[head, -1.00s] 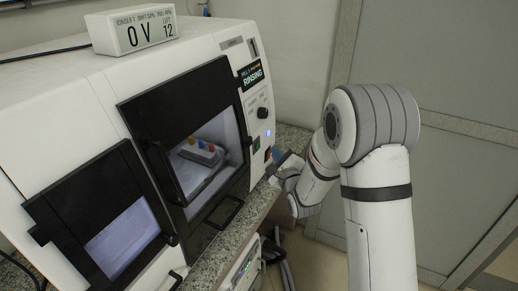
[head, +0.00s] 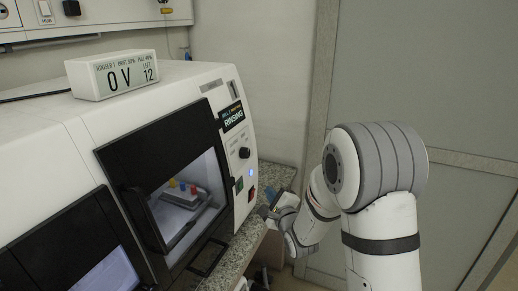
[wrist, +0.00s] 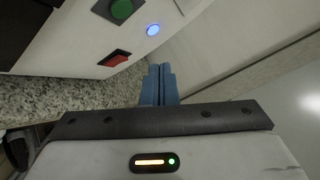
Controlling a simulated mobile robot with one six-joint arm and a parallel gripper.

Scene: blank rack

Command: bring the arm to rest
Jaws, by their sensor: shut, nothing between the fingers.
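My gripper (wrist: 160,85) shows in the wrist view with its blue fingers together and nothing between them. In the head view my arm reaches in from the right, bent down at the elbow, and its wrist end (head: 285,215) is beside the right end of the white machine (head: 85,125). The fingertips are small and partly hidden there. In the wrist view the fingers are apart from the machine's panel, which has a green button (wrist: 121,10), a red switch (wrist: 115,59) and a lit blue button (wrist: 152,30).
The machine's dark-framed window (head: 150,165) shows a tray with coloured pieces inside. Its display reads RINSING (head: 233,116). A white box reading 0 V (head: 113,75) stands on top. The granite counter (head: 272,180) runs beneath. Grey wall panels (head: 400,90) stand behind my arm.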

